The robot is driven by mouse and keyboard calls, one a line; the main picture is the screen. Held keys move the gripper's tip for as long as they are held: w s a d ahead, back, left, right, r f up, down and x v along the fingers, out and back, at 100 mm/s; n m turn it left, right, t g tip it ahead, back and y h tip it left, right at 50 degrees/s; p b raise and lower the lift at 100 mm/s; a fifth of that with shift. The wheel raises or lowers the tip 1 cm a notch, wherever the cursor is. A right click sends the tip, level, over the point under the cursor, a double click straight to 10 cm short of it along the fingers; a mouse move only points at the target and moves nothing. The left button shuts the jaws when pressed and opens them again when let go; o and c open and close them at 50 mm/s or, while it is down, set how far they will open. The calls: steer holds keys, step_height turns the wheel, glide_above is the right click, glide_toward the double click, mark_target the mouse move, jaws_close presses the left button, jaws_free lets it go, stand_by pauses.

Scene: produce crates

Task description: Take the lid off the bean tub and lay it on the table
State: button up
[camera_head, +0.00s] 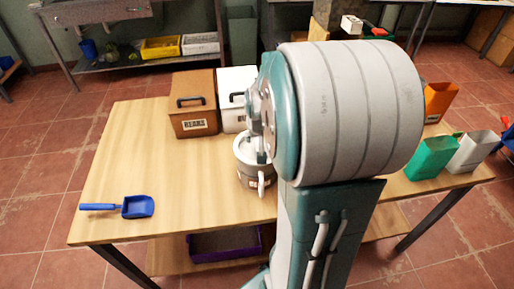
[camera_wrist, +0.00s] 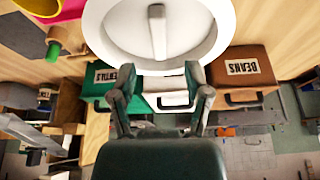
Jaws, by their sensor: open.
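The round white tub (camera_head: 251,177) stands on the table near the middle front, with a label low on its side that I cannot read. Part of it is hidden by my arm in the head view. In the wrist view its round white lid (camera_wrist: 120,25) fills the top, with a bar-shaped handle (camera_wrist: 158,30) across it. My gripper (camera_wrist: 160,76) is open and empty, its two fingers spread at the tub's near rim in that view, apart from the handle. Whether the fingers touch the rim is unclear. The table (camera_head: 130,160) has bare wood at left.
A brown box labelled BEANS (camera_wrist: 243,85) and a white box (camera_head: 232,86) stand behind the tub; a green box (camera_wrist: 97,77) is beside them. A blue scoop (camera_head: 137,207) lies at left. Green (camera_head: 431,158), white (camera_head: 474,151) and orange (camera_head: 440,98) containers stand at right.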

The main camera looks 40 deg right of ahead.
mark_target(258, 146)
steer(key=x, duration=0.3)
steer(key=shift+s+f, duration=0.15)
steer(key=shift+f, duration=0.35)
steer(key=shift+w+d+f, duration=0.1)
steer(key=shift+w+f, duration=0.15)
steer(key=shift+f, duration=0.35)
jaws_close()
